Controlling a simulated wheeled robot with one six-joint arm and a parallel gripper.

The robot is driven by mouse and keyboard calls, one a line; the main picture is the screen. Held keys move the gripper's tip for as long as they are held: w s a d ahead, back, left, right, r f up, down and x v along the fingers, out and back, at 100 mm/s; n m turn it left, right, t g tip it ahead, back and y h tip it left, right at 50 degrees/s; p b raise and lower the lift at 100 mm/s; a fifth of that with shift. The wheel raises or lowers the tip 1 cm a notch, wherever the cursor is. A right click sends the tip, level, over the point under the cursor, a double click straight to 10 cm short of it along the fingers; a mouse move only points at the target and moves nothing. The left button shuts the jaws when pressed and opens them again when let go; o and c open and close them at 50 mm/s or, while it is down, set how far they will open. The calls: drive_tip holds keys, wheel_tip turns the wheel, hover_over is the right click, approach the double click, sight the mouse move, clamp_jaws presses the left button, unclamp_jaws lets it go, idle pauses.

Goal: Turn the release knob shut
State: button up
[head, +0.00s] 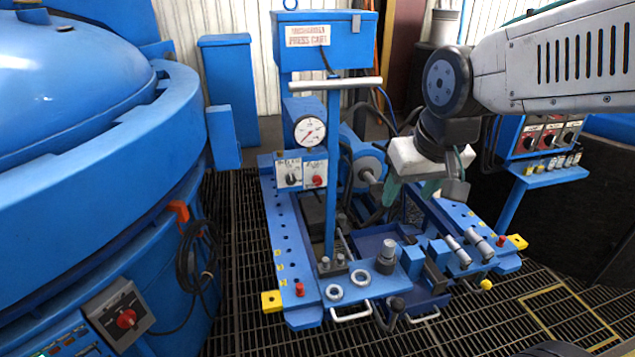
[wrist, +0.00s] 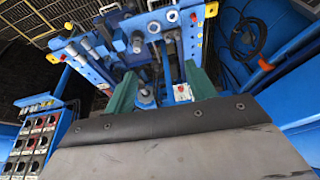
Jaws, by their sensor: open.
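A blue press cart (head: 296,255) stands on the grating in the middle of the head view. Two light switch plates are on its left side, one with a black knob (head: 292,179) and one with a red knob (head: 317,181). Their labels are too small to read, so I cannot tell which is the release knob. A plate with a red spot (wrist: 183,92) shows near one fingertip in the wrist view. My gripper (head: 411,190) hangs above the cart's right side, apart from the knobs. Its green fingers are spread with nothing between them, as the wrist view (wrist: 160,88) also shows.
A large blue furnace vessel (head: 95,150) fills the left. A control panel (head: 548,137) stands at right. Open grating lies in front.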

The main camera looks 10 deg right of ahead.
sight(318, 183)
drive_tip(key=w+a+f+m+t, duration=0.1)
drive_tip(key=w+f+t, duration=0.4)
drive_tip(key=w, duration=1.1)
drive_tip(key=w+f+t, duration=0.2)
drive_tip(key=w+f, duration=0.4)
drive_tip(key=w, duration=1)
drive_tip(key=w+a+f+m+t, duration=0.1)
drive_tip(key=w+f+t, duration=0.35)
drive_tip(key=f, duration=0.55)
drive_tip(key=w+f+t, duration=0.3)
drive_tip(key=w+f, duration=0.2)
drive_tip(key=f, duration=0.5)
drive_tip(key=shift+y, duration=0.3)
drive_tip(key=w, duration=0.7)
drive_tip(key=shift+a+r, duration=0.2)
drive_tip(key=shift+a, duration=0.1)
drive_tip(key=c, duration=1)
